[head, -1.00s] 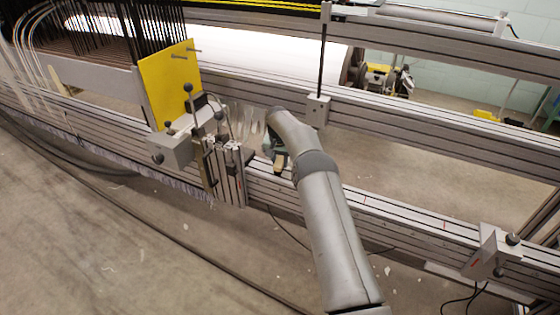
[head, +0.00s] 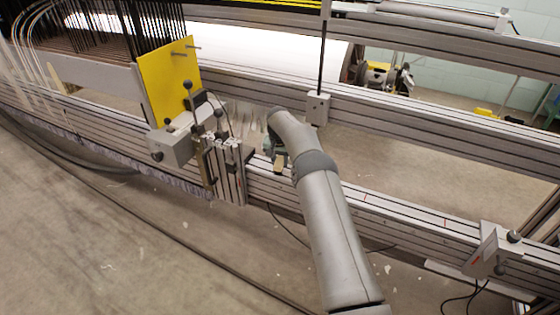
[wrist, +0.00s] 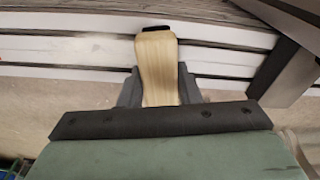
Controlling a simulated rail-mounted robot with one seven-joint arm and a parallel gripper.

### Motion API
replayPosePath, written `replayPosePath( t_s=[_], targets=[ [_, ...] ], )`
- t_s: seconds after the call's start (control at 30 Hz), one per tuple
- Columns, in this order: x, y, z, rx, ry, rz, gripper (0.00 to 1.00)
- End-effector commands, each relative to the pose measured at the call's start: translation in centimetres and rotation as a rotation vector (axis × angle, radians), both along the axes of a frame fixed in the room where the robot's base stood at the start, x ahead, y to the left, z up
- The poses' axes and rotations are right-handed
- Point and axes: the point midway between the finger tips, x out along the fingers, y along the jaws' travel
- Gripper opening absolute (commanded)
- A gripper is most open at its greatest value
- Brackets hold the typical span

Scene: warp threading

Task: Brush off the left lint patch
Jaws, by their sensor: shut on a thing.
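My gripper (wrist: 158,90) is shut on a brush with a pale wooden handle (wrist: 157,62), which stands out between the two dark fingers in the wrist view. The handle's dark end lies over the grooved metal rail (wrist: 225,62). In the head view my gripper (head: 276,153) is partly hidden by my forearm, just right of the small clamp blocks, with the wooden handle (head: 280,166) showing below it. A faint whitish smudge (wrist: 78,46) on the rail, left of the handle in the wrist view, may be lint. I cannot tell whether the brush touches the rail.
A yellow plate (head: 172,82) and a grey box with black knobs (head: 172,148) stand on the rail left of my gripper. A grey bracket (head: 492,250) sits at the rail's right end. The rail between is mostly clear. Cables lie on the floor.

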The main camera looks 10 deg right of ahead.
Motion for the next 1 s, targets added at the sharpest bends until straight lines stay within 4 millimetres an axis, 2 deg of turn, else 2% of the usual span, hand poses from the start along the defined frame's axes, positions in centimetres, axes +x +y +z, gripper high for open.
replayPosePath(
  t_s=[0.47,0.8,1.0],
  targets=[
    [-0.1,-0.1,-0.6,0.000,0.000,0.000,0.03],
    [-1.7,-2.4,-0.4,-0.001,0.000,-0.001,0.03],
    [-2.1,-3.0,-0.4,0.000,-0.001,-0.001,0.03]
  ],
)
